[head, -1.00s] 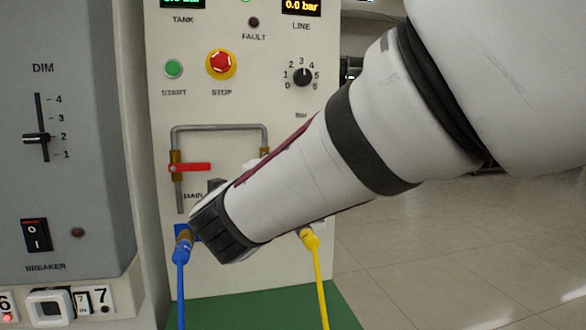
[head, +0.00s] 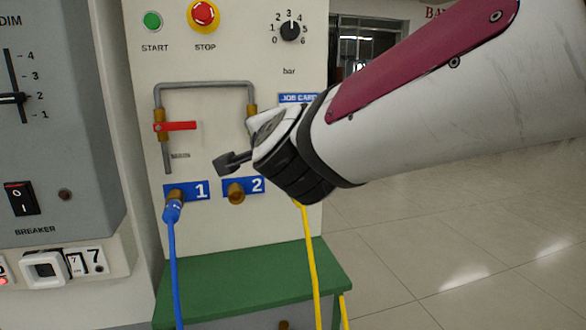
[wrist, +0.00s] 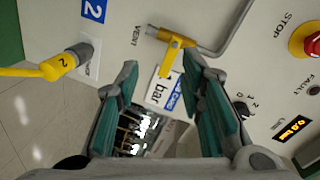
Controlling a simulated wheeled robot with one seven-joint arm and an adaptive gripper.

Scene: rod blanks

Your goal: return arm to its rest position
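My gripper shows in the head view with one dark finger (head: 232,163) in front of the panel; my wrist hides the rest. In the wrist view its two green-padded fingers (wrist: 164,95) stand wide apart with nothing held between them. The arm reaches in from the right, across the panel's right edge.
The panel (head: 222,60) has a red-handled valve (head: 175,126), a blue hose (head: 175,260) at port 1 and a bare brass port 2 (head: 236,193). A yellow hose (head: 311,260) hangs below my wrist; its plug (wrist: 58,66) sits on a fitting. Open floor (head: 450,235) lies right.

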